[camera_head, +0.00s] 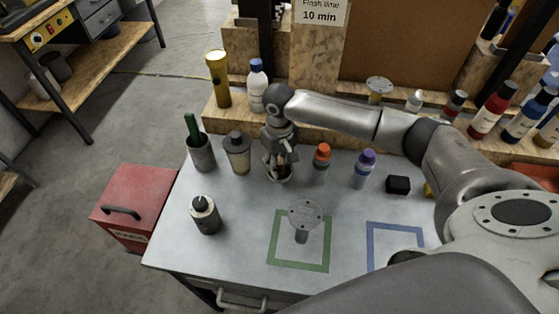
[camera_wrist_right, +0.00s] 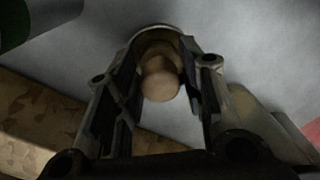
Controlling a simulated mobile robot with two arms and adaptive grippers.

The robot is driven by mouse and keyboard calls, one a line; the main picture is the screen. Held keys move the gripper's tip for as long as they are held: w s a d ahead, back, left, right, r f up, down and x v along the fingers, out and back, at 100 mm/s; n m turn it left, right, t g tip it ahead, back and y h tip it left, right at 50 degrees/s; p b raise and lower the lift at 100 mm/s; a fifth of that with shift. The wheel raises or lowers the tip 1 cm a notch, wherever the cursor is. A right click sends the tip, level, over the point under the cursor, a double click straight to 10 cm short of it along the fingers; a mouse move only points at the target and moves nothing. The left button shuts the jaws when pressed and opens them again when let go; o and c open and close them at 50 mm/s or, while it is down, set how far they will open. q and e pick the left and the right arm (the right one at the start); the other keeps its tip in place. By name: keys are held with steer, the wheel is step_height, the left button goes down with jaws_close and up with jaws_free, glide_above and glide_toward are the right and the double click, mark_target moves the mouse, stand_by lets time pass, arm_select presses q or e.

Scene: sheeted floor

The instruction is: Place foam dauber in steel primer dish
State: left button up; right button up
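The foam dauber (camera_wrist_right: 161,84) shows a round tan knob in the right wrist view, between my right gripper's fingers. The knob is inside or over the round rim of the steel primer dish (camera_wrist_right: 158,29); the dauber's lower part is hidden. In the head view the dish (camera_head: 279,180) is on the grey bench top, directly below my right gripper (camera_head: 278,164), which covers most of it. My right gripper (camera_wrist_right: 160,88) points down with its fingers apart, a narrow dark gap on each side of the knob. My left gripper is out of view.
Close around the gripper stand a grey-capped jar (camera_head: 238,153), a cup with a green handle (camera_head: 201,152) and an orange-capped bottle (camera_head: 321,160). A wooden shelf (camera_head: 330,124) with bottles runs behind. Green (camera_head: 298,267) and blue (camera_head: 394,225) taped squares lie in front.

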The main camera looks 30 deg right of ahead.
mark_target(279, 160)
steer(key=shift+o, duration=0.4)
steer(key=shift+r, duration=0.2)
step_height(279, 160, up, 11)
steer(key=shift+f+b, duration=0.2)
steer(key=shift+b, duration=0.8)
steer(key=shift+r, duration=0.7)
